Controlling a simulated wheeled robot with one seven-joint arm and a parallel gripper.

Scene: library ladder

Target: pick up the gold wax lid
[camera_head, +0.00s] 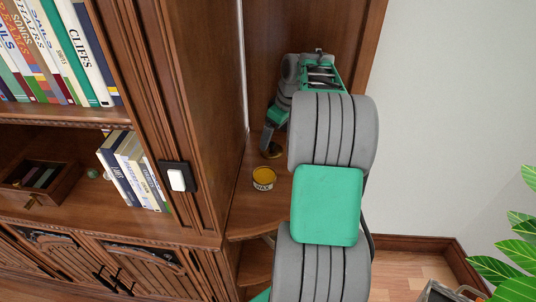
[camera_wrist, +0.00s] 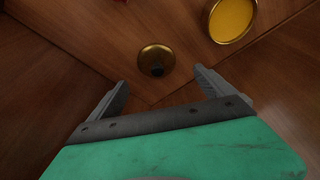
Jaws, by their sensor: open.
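The gold wax lid (camera_wrist: 146,53) is a round, shiny disc with a dark spot at its middle, lying on the wooden corner shelf. In the head view it shows only in part (camera_head: 275,154), just below my gripper (camera_head: 268,137). In the wrist view my gripper (camera_wrist: 162,88) is open and empty. The lid is beyond the fingertips, roughly centred between them and apart from both. The open wax tin (camera_head: 264,181), with yellow wax inside, stands on the same shelf. It also shows at the wrist view's top right (camera_wrist: 233,18).
The corner shelf (camera_head: 243,214) is small, with wooden walls behind it and the bookcase's side panel (camera_head: 212,120) close on the left. A light switch (camera_head: 177,180) is on the bookcase front. A green plant (camera_head: 515,250) stands at the right.

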